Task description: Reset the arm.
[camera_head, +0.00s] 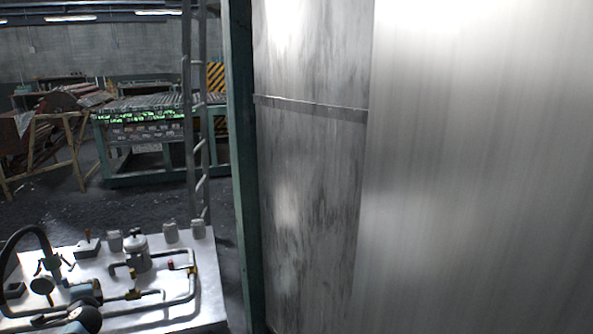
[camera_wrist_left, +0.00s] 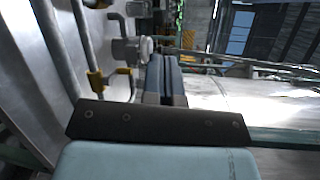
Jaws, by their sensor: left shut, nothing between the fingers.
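My left gripper (camera_wrist_left: 163,62) shows in the left wrist view beyond a dark bracket. Its blue-grey fingers are together, with nothing between them. It appears close to the pipework, but I cannot tell whether it touches anything. In the head view, dark and pale blue parts at the lower left look like my left arm; the fingers cannot be made out there. My right gripper is in neither view.
A pale panel (camera_head: 207,262) at the lower left carries grey pipes (camera_head: 192,285) with yellow fittings and a grey canister (camera_head: 136,252). A large metal wall (camera_head: 310,200) fills the right side. Beyond stand a ladder (camera_head: 190,120) and a green-framed workbench (camera_head: 150,178).

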